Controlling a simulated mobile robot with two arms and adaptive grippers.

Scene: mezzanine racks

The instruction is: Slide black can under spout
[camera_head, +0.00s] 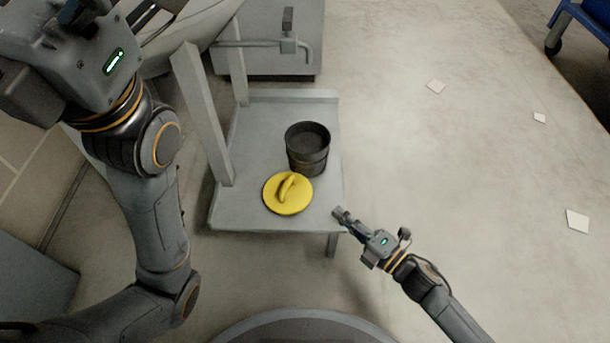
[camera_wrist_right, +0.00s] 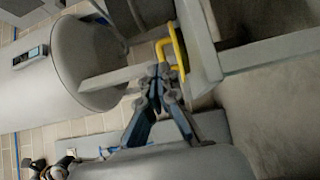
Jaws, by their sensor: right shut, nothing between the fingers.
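The black can (camera_head: 307,150) stands upright and open-topped on a small grey table (camera_head: 250,210). The spout (camera_head: 307,52) is the bent grey pipe end beyond the can, at the back of the table. A yellow lid (camera_head: 288,194) with a handle lies in front of the can, close to it; its yellow handle also shows in the right wrist view (camera_wrist_right: 179,50). My right gripper (camera_head: 337,212) is shut and empty beside the table's right edge, near the lid and apart from it. In the right wrist view its fingertips (camera_wrist_right: 161,70) are together. My left arm is at the left; its fingers are not clearly visible.
A grey post (camera_head: 203,115) rises at the table's left side. A grey box-like unit (camera_head: 270,65) stands behind the table under the pipe. The floor to the right is open, with a few pale scraps (camera_head: 577,220). A blue cart (camera_head: 585,20) is at the top right.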

